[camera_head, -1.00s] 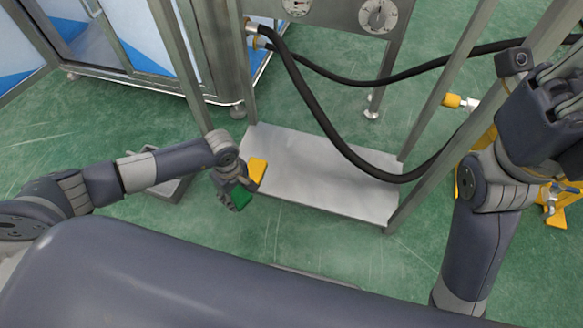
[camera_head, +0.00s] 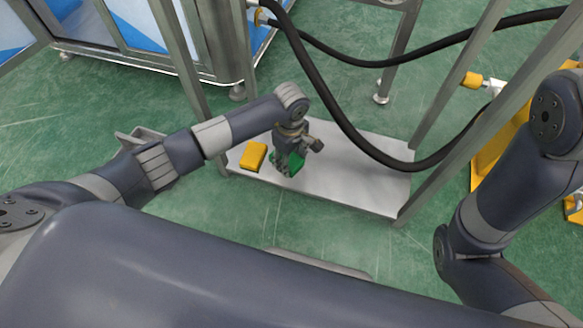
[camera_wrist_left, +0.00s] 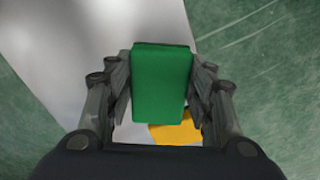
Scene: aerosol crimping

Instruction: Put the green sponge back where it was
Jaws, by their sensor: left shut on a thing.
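The green sponge (camera_head: 294,164) is between the fingers of my left gripper (camera_head: 287,167), over the low metal shelf (camera_head: 350,183). In the left wrist view the green sponge (camera_wrist_left: 161,85) fills the gap between both fingers of the left gripper (camera_wrist_left: 160,88), which is shut on it. Whether the sponge touches the shelf I cannot tell. A yellow sponge (camera_head: 253,156) lies on the shelf to the left of the gripper; part of it also shows below the green sponge in the left wrist view (camera_wrist_left: 175,133). My right arm is at the right, but its gripper is out of view.
Upright metal posts (camera_head: 450,90) frame the shelf. A black hose (camera_head: 325,95) hangs down and runs just right of the left gripper. A grey tray (camera_head: 137,137) stands on the floor at left, partly behind my left arm. Bare shelf shows right of the gripper.

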